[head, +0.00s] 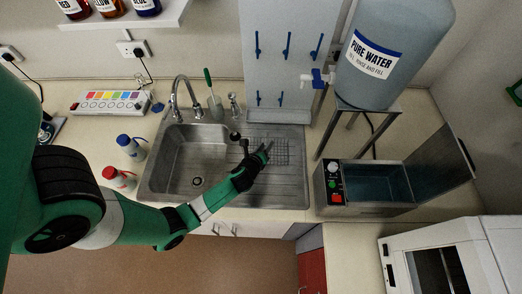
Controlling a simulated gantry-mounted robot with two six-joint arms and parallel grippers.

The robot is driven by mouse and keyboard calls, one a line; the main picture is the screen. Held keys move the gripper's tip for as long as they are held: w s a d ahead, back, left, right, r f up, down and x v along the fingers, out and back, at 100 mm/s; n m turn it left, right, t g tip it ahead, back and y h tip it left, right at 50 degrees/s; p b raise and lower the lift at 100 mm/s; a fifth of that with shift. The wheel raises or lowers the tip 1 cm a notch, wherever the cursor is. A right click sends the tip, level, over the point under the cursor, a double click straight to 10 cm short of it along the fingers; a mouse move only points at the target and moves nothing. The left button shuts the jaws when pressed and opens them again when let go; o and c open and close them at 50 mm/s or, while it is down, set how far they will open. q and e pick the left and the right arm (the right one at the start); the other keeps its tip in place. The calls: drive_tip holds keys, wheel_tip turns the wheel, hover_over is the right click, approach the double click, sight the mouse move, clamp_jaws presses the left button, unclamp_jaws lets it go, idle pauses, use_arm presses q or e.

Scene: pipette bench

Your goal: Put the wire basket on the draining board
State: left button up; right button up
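The wire basket (282,155) shows as a small dark grid over the metal draining board (285,190), to the right of the sink bowl. My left gripper (267,151) reaches in from the left, across the sink's front edge, and its fingertips are at the basket's left side. The picture is too small to tell whether the fingers are closed on the basket, or whether the basket rests on the board or hangs just above it. My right gripper is not in view.
The sink bowl (190,160) and tap (187,100) lie left of the board. A pegboard (275,70) stands behind it. An open water bath (365,185) is at the right, below a large water bottle (385,50). Two small bottles (131,146) (119,178) stand left of the sink.

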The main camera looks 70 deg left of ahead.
use_arm(q)
drive_tip(key=p+v, duration=0.2)
drive_tip(key=v, duration=0.9)
drive_tip(key=shift+s, duration=0.2)
drive_tip(key=shift+d, duration=0.1)
drive_tip(key=w+d+r+n+t+h, duration=0.1)
drive_tip(key=w+d+r+n+t, duration=0.15)
drive_tip(key=w+r, duration=0.5)
drive_tip(key=w+d+r+n+t, duration=0.25)
drive_tip(key=w+r+n, duration=0.2)
drive_tip(key=r, duration=0.65)
drive_tip(key=w+d+r+n+t+h, duration=0.1)
drive_tip(key=w+d+r+n+t, duration=0.15)
drive_tip(key=w+r, duration=0.55)
drive_tip(key=s+d+r+n+t+h+p, duration=0.2)
drive_tip(key=s+d+r+t+h+p, duration=0.1)
drive_tip(key=r, duration=1.3)
drive_tip(key=s+d+r+n+t+h+p, duration=0.3)
drive_tip(key=d+r+t, duration=0.2)
drive_tip(key=r, duration=1.2)
drive_tip(key=s+d+r+n+t+h+p, duration=0.3)
drive_tip(key=r+t+p, duration=0.1)
drive_tip(key=r, duration=1.2)
drive_tip(key=shift+s+d+r, duration=0.25)
drive_tip(key=shift+d+r, duration=0.15)
